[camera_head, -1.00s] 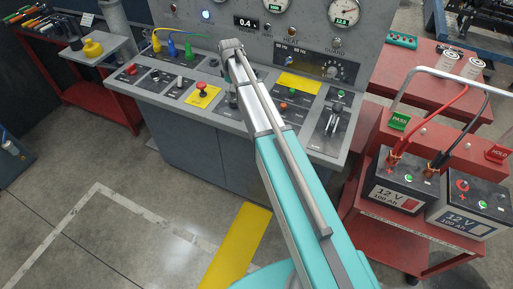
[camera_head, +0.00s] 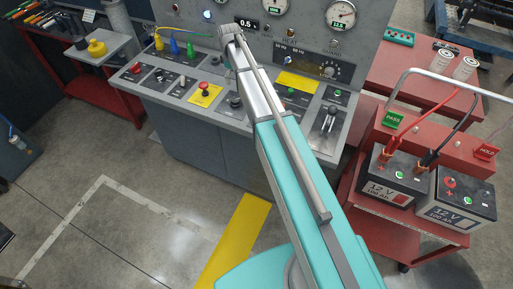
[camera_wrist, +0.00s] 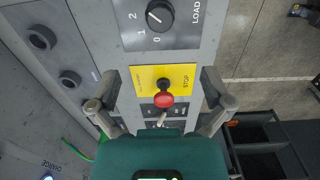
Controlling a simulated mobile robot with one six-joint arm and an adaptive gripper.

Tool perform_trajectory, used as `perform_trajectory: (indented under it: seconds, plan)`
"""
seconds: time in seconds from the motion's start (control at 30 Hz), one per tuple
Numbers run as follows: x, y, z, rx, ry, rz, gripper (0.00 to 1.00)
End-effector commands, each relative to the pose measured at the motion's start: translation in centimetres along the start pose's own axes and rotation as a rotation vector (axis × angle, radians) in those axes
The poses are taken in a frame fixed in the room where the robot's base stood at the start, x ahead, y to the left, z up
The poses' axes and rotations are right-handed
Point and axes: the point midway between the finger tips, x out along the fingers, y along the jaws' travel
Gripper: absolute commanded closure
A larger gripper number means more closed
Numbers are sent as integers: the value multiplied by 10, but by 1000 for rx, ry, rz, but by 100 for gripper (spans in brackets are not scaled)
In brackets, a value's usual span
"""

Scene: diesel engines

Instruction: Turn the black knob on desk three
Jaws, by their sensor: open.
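A black rotary knob (camera_wrist: 159,14) marked 0, 1, 2 and LOAD sits on a dark plate at the top of the wrist view. In the head view a black knob (camera_head: 236,101) shows on the sloping desk (camera_head: 183,112), just left of my arm. My gripper (camera_wrist: 162,104) is open and empty, its fingers spread either side of the red STOP button (camera_wrist: 164,99) on a yellow plate. The knob lies beyond the fingertips, apart from them. No desk number is readable.
An upright panel with gauges (camera_head: 341,14) stands behind the desk. A red cart with batteries (camera_head: 397,180) stands close on the right. A red bench (camera_head: 82,83) is at the left. Toggle switches and levers (camera_head: 331,117) crowd the desk. Floor in front is clear.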

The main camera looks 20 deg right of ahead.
Motion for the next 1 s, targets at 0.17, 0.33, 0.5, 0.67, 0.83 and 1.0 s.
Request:
perform_trajectory:
  seconds: [0.17,0.33,0.5,0.67,0.83,1.0]
  plan:
    - [-2,-6,6,14,0,0,0]
    - [7,-18,18,63,0,0,0]
    - [16,-32,32,120,0,0,0]
    - [26,-47,46,179,0,0,0]
    - [36,-62,61,242,0,0,0]
    - [46,-78,76,305,0,0,0]
